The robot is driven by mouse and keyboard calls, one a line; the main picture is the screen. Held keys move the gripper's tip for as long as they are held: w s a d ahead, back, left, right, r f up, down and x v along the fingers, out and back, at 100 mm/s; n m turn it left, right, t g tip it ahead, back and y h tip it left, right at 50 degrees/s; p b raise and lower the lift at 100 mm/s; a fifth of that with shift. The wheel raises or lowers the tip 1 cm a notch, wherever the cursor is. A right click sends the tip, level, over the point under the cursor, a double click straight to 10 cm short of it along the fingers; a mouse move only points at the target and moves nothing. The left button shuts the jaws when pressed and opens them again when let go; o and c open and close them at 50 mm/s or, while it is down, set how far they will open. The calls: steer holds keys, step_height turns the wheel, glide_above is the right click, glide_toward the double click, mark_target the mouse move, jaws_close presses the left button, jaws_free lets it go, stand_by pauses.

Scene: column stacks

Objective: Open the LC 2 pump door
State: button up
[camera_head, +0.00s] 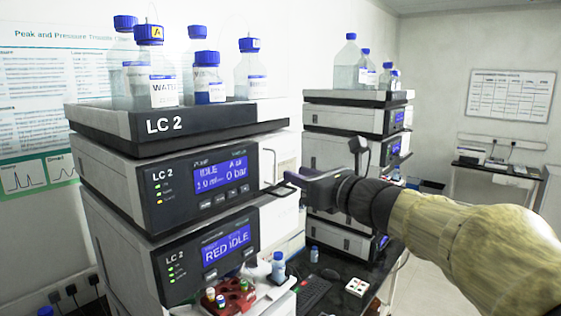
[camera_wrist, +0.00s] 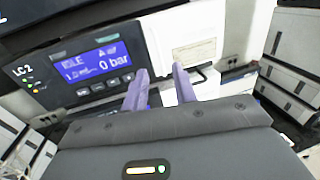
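The LC 2 pump (camera_head: 205,185) is the grey and black unit with a blue display reading IDLE and 0 bar; the display also shows in the wrist view (camera_wrist: 92,62). Its white door (camera_head: 284,152) is at the right of the front and looks closed. The door also shows in the wrist view (camera_wrist: 190,45), with a label and a thin dark handle (camera_wrist: 203,77). My gripper (camera_head: 288,178) is in front of the door's lower part. In the wrist view its two purple fingers (camera_wrist: 161,76) are apart, with nothing seen between them. Whether a finger touches the handle cannot be told.
A tray (camera_head: 200,118) with several blue-capped bottles stands on top. Another stack (camera_head: 340,155) stands behind my gripper.

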steer(key=p+x, duration=0.2)
steer(key=x, duration=0.5)
jaws_close()
